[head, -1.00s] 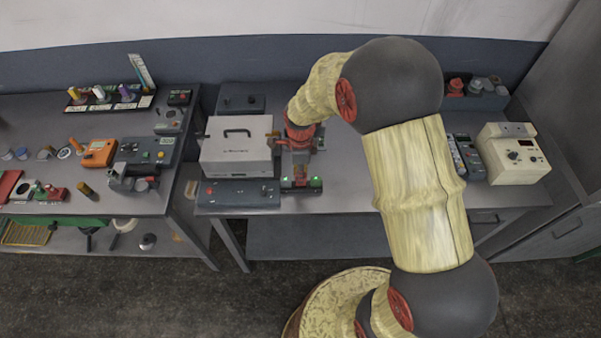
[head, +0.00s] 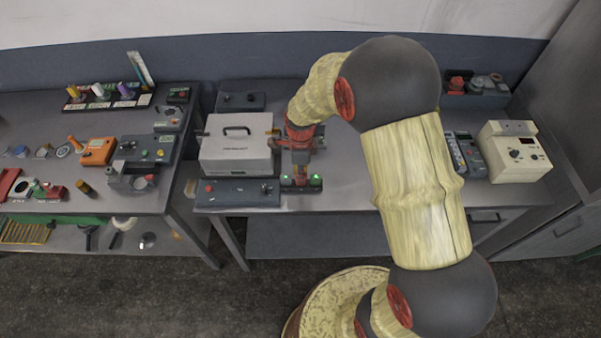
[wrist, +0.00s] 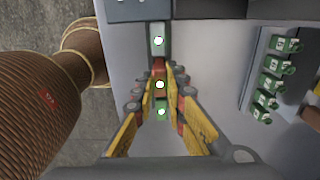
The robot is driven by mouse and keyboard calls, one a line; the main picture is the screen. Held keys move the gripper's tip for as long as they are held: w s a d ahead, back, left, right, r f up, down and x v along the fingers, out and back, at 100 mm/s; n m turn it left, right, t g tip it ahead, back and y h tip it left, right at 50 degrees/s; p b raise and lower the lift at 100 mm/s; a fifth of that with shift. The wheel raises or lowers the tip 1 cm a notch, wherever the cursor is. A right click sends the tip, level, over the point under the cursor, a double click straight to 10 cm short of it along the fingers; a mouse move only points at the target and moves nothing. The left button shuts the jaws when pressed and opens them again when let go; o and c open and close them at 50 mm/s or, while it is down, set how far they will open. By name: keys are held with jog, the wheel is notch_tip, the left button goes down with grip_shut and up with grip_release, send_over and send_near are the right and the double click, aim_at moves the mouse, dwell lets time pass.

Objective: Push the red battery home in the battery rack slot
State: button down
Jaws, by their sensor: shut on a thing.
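My gripper (wrist: 160,78) has its yellow-padded fingers closed in around a red battery (wrist: 158,64), which shows as a narrow red piece between the fingertips in the wrist view. In the head view my gripper (head: 297,166) points down at the battery rack (head: 301,187), near the front edge of the middle table. The rack bears lit lamps, green in the head view. In the wrist view lamps show beyond, between and nearer than the fingers. The fingers hide the slot and most of the battery, so I cannot tell how deep the battery sits.
A white case (head: 236,152) with a dark handle stands close left of my gripper. A dark box with a red button (head: 237,193) lies in front of it. Handheld meters and a cream instrument (head: 513,152) stand at the right. The table between my arm and the meters looks mostly clear.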

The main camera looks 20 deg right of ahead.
jog(key=shift+f+b, duration=0.3)
jog(key=shift+f, duration=0.25)
dwell(0.4)
jog(key=c, duration=1.7)
grip_release()
jog(key=shift+c, duration=0.2)
notch_tip(320, 180, up, 12)
